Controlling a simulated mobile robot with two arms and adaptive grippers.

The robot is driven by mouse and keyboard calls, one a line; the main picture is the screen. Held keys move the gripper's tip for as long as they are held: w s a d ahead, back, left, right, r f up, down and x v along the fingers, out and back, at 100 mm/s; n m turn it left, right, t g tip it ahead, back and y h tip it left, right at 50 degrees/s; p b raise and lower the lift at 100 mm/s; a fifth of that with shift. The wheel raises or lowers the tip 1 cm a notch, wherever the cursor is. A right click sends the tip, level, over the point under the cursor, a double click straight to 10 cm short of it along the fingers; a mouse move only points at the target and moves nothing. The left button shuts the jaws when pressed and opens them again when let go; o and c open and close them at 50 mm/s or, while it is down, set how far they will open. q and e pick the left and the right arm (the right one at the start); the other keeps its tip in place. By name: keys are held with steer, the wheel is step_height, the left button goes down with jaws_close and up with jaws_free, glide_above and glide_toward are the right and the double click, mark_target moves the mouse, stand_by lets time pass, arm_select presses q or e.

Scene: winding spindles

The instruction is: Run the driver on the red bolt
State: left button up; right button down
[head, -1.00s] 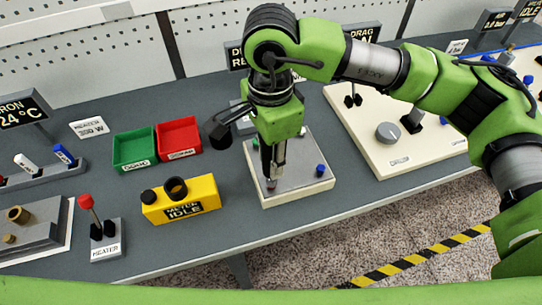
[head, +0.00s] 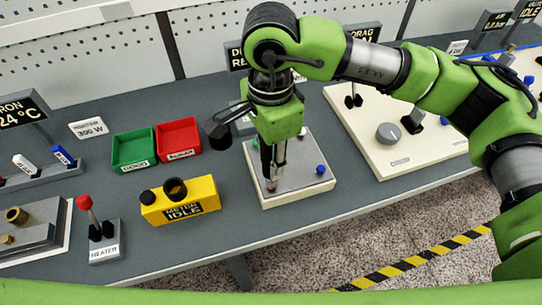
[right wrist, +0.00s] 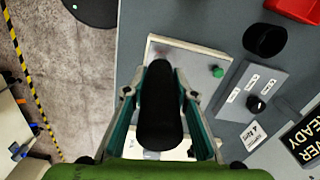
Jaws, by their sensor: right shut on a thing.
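My right gripper (head: 273,165) points down over the grey-topped plate (head: 308,184) and is shut on the driver. In the right wrist view the driver (right wrist: 160,108) is a thick black handle between the fingers. The red bolt (head: 271,186) is at the plate's front left, right beneath the gripper. The driver's tip is hidden, so I cannot tell whether it touches the bolt. A blue bolt (head: 320,170) stands at the plate's right. A green bolt (right wrist: 217,71) shows in the right wrist view. My left gripper is not in view.
Left of the plate are a yellow meter box (head: 181,202), a green bin (head: 133,150) and a red bin (head: 179,139). A black round holder (head: 219,134) stands close behind the gripper. A white panel with a grey knob (head: 388,132) lies to the right.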

steer(key=shift+f+b, duration=0.1)
steer(key=shift+b, duration=0.8)
stand_by(2.1)
steer(key=shift+r+p, duration=1.35)
steer(key=shift+r, duration=2.2)
